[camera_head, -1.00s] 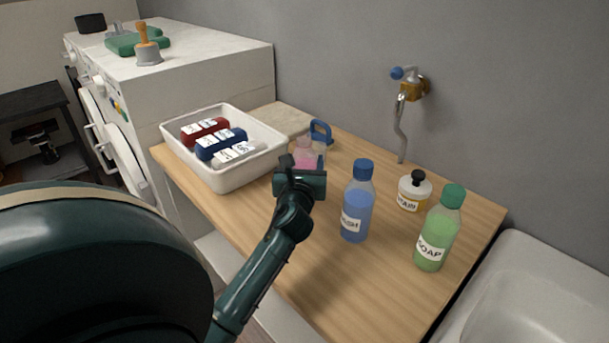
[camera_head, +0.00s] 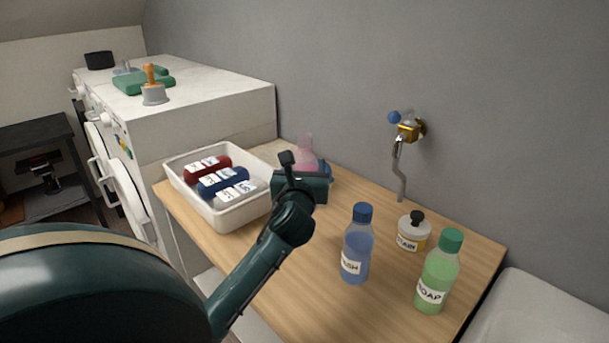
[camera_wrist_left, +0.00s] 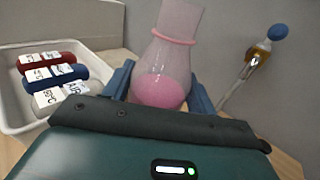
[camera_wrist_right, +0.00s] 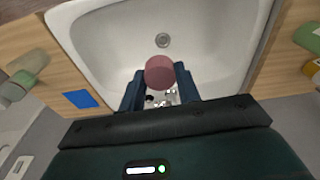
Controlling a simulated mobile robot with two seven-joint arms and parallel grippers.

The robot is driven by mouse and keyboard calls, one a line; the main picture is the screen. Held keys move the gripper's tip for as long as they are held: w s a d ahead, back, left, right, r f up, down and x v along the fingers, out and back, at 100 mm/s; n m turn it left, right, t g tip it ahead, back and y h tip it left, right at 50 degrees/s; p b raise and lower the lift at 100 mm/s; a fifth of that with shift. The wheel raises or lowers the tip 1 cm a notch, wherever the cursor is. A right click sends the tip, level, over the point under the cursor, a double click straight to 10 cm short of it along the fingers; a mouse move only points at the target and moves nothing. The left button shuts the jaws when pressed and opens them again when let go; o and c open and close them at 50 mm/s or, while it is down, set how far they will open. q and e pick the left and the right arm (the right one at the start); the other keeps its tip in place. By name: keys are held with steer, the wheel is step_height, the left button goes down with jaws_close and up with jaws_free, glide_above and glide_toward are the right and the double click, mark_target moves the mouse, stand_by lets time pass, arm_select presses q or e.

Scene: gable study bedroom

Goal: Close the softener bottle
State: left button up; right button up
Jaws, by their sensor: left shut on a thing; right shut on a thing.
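The softener bottle, a clear flask with pink liquid, shows in the head view (camera_head: 304,158) beyond my left gripper (camera_head: 300,182). In the left wrist view, the bottle (camera_wrist_left: 158,80) stands upright between the fingers of my left gripper (camera_wrist_left: 160,95), which is shut on it. My right gripper is not in the head view.
A white tray (camera_head: 222,217) with red, blue and white containers stands left of the bottle. A blue bottle (camera_head: 357,250), a STAIN jar (camera_head: 413,232) and a green SOAP bottle (camera_head: 437,275) stand to the right. A tap (camera_head: 399,165) is on the wall. The sink (camera_wrist_right: 100,50) is below my right gripper.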

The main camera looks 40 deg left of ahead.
arm_select(q)
steer(key=o, duration=0.7)
steer(key=c, duration=1)
